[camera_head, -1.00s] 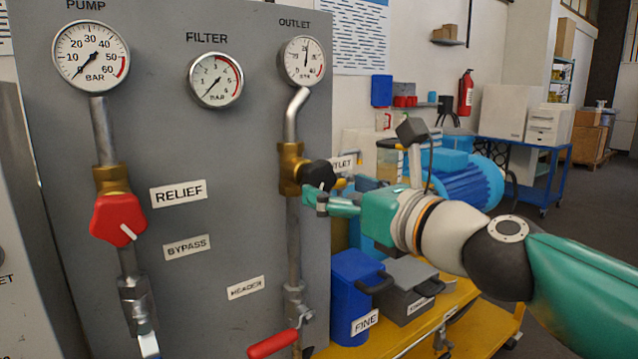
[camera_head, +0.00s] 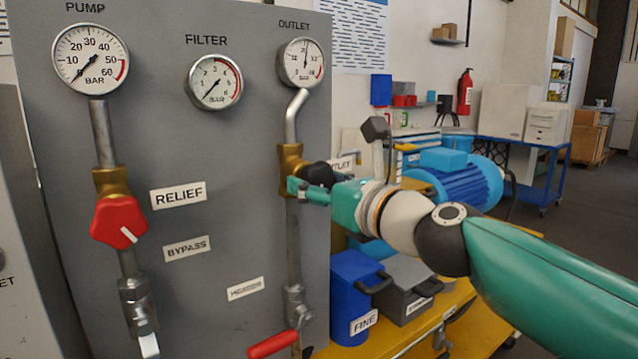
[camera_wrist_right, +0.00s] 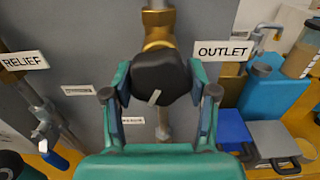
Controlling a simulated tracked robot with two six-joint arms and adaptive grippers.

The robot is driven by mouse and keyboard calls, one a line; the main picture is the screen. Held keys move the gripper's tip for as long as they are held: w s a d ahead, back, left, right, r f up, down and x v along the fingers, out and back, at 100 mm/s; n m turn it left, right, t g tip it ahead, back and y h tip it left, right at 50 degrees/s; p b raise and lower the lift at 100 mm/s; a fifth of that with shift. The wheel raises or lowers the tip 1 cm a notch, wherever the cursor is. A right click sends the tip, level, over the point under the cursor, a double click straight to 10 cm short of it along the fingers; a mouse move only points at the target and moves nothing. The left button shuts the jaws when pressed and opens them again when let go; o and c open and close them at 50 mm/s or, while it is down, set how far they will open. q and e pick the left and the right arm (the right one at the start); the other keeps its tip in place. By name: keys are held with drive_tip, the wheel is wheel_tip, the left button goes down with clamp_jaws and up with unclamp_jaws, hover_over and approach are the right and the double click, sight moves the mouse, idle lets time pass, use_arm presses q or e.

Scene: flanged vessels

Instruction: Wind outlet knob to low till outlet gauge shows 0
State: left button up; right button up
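The black outlet knob (camera_wrist_right: 162,78) sits on a brass valve below the outlet gauge; its white mark is tilted in the wrist view. In the head view the knob (camera_head: 318,174) is partly covered by my right gripper (camera_head: 312,188). In the wrist view the fingers of my right gripper (camera_wrist_right: 162,88) stand on either side of the knob, close to its edges; I cannot tell whether they press on it. The outlet gauge (camera_head: 301,62) has its needle pointing about straight up, well off zero. My left gripper is not in view.
The red relief knob (camera_head: 118,222) and the pump gauge (camera_head: 91,58) are at the left, with the filter gauge (camera_head: 214,81) between. A red-handled lever (camera_head: 272,344) is below the outlet valve. A blue box (camera_head: 354,285) and a grey box (camera_head: 408,285) stand on a yellow cart.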

drive_tip(key=shift+c, duration=0.9)
drive_tip(key=shift+n, duration=0.3)
